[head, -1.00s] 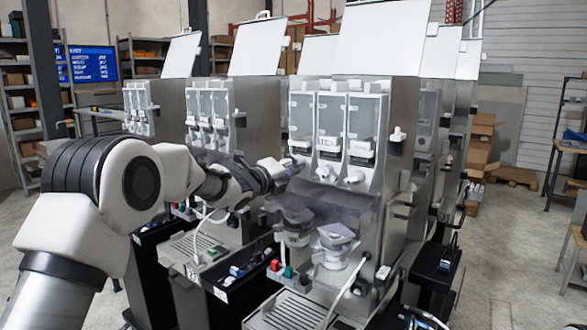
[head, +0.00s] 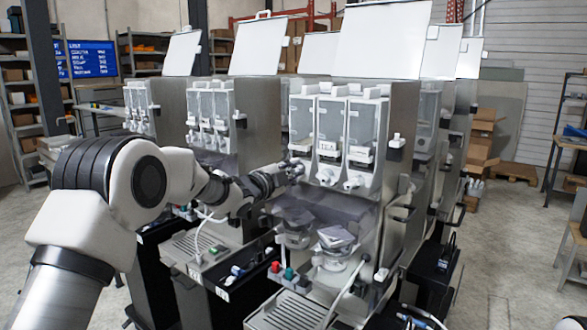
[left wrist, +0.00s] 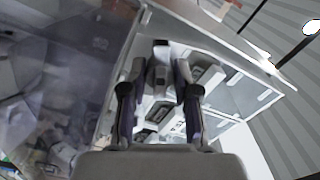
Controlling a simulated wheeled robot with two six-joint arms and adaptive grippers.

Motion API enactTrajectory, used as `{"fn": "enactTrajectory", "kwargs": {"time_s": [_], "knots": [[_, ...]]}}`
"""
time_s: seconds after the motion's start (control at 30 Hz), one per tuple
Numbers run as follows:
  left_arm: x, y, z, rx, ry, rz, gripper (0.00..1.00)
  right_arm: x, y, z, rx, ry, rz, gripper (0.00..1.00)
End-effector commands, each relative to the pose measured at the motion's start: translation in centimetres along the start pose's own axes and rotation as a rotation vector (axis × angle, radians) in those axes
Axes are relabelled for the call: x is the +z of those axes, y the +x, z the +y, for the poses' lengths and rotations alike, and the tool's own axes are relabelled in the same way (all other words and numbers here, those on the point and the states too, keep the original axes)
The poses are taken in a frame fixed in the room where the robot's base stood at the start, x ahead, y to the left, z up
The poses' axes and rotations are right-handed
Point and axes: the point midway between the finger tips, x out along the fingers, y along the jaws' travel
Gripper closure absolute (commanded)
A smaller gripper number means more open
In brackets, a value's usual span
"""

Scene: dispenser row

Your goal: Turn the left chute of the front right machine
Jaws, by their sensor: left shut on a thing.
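The front right machine (head: 398,150) is a grey metal dispenser with three clear canisters side by side. White chutes stick out below them: the middle chute (head: 326,176) and the right chute (head: 353,183) show plainly. My left gripper (head: 293,171) is at the left chute, under the left canister (head: 301,122), and largely hides it. In the left wrist view the two dark fingers (left wrist: 160,98) are shut around a small grey part, the left chute (left wrist: 160,76). The chute's exact angle is hard to tell.
Below the chutes are a clear mixing bowl area (head: 337,238), a drip grille (head: 293,312) and coloured buttons (head: 282,271). A raised white lid (head: 378,40) stands above the canisters. A similar machine (head: 255,125) stands close on the left.

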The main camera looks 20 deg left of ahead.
Motion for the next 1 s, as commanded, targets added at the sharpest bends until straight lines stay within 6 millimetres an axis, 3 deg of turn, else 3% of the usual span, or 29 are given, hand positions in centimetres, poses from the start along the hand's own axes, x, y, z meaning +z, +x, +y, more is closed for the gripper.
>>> {"fn": "enactTrajectory", "kwargs": {"time_s": [0.3,0.73,0.77,0.8,1.0], "knots": [[0.07,0.00,0.25,0.003,-0.098,-0.001,1.00,0.00,-0.47,0.00,0.000,0.000,0.000,0.60],[0.13,0.00,0.40,0.006,-0.108,-0.002,1.00,0.00,-0.47,0.00,0.000,0.000,0.000,0.60],[0.13,0.00,0.41,0.006,-0.108,-0.002,0.66,0.00,-0.47,0.00,0.000,0.000,0.000,0.60],[0.13,0.00,0.41,0.006,-0.107,-0.003,0.62,0.00,-0.47,0.00,0.000,0.000,0.000,0.60],[0.08,0.00,0.29,0.004,-0.107,-0.002,0.62,0.00,-0.48,0.00,0.000,0.000,0.000,0.60]]}}
